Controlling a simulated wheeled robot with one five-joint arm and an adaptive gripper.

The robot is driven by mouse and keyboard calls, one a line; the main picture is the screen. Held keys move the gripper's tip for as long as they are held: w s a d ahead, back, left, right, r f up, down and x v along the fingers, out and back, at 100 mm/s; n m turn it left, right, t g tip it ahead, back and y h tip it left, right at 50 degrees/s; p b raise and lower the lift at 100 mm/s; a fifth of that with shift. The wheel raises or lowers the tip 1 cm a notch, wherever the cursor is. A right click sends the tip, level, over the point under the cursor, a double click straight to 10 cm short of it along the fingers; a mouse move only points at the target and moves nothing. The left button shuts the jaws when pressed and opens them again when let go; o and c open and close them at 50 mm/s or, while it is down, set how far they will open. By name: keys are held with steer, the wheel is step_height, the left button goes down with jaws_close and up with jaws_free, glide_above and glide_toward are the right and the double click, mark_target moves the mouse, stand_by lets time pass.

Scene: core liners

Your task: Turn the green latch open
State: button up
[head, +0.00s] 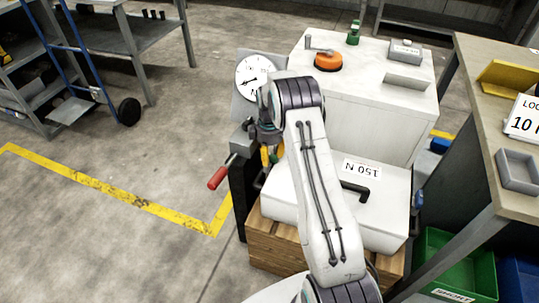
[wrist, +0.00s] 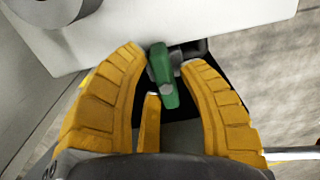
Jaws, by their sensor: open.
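A green latch (wrist: 162,72) lies between the yellow fingers of my gripper (wrist: 165,58) in the wrist view. It is a narrow lever with a grey round pivot, against a dark bracket. The fingers are apart on either side of it, and a third finger shows below. The left fingertip is close to the latch; I cannot tell if it touches. In the head view my gripper (head: 268,155) is beside the white case, largely hidden behind my arm. A small green part (head: 275,157) shows by its fingers there.
A white case (head: 385,215) with a black handle sits on a wooden crate (head: 268,240). A dial gauge (head: 254,77) and a red-handled crank (head: 218,178) are close to my gripper. A white cabinet (head: 395,110) stands behind, a workbench (head: 470,85) at right.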

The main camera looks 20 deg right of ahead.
jaws_close()
stand_by(0.5)
steer(key=m, duration=0.4)
steer(key=shift+s+m, duration=0.1)
steer(key=shift+m, duration=0.2)
steer(key=m, duration=0.4)
steer(key=shift+s+d+m, duration=0.1)
steer(key=shift+m, duration=0.2)
steer(key=m, duration=0.4)
steer(key=shift+s+m, duration=0.15)
steer(key=shift+m, duration=2.25)
